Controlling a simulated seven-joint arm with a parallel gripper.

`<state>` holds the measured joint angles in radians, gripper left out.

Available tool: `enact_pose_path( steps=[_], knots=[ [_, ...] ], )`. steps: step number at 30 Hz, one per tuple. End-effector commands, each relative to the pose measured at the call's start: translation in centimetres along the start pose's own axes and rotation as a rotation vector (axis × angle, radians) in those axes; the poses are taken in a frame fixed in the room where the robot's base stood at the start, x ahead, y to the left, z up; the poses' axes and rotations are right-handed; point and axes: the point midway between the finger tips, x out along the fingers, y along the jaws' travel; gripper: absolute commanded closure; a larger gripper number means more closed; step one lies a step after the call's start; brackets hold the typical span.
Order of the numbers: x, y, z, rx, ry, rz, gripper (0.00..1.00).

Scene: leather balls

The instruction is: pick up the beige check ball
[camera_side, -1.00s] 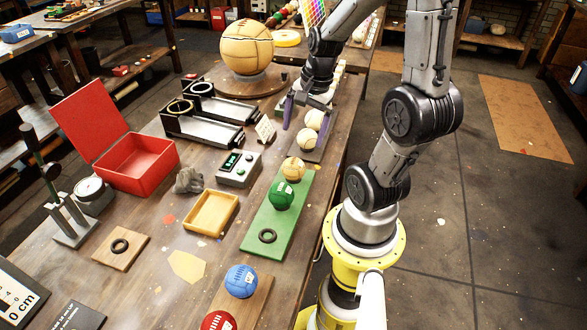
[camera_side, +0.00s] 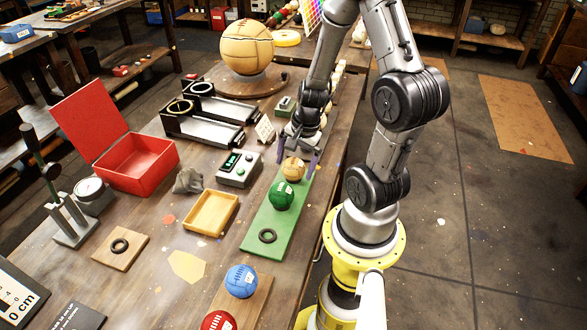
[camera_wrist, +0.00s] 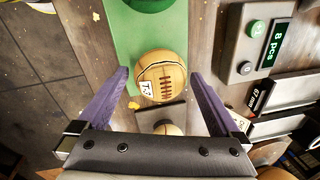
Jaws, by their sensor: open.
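A beige ball (camera_side: 293,169) sits at the far end of a green board (camera_side: 262,222), behind a green ball (camera_side: 281,195). In the wrist view the beige ball (camera_wrist: 162,72) shows dark stitching and a white tag; I cannot make out a check pattern. My gripper (camera_side: 298,158) is open and empty, its purple fingers just above and behind this ball in the side view. In the wrist view the ball appears between and slightly beyond the fingertips. Another pale ball (camera_wrist: 167,128) is partly hidden by my gripper body.
A grey device with a green display (camera_side: 239,169) and a wooden tray (camera_side: 211,213) stand left of the green board. A blue ball (camera_side: 241,281) and a red ball (camera_side: 218,321) sit nearer. A card sign (camera_side: 265,130) stands behind.

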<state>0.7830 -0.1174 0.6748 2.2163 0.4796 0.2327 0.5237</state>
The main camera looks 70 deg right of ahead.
Motion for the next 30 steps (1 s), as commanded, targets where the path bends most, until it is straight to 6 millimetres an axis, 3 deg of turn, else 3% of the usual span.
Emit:
enact_pose_path(
  steps=[8,22,30],
  knots=[
    [0.25,-0.03,-0.02,0.000,0.001,-0.001,0.00],
    [0.23,-0.02,-0.02,0.001,0.001,-0.001,0.81],
    [0.16,-0.06,-0.04,0.000,0.001,-0.001,0.82]
  ],
)
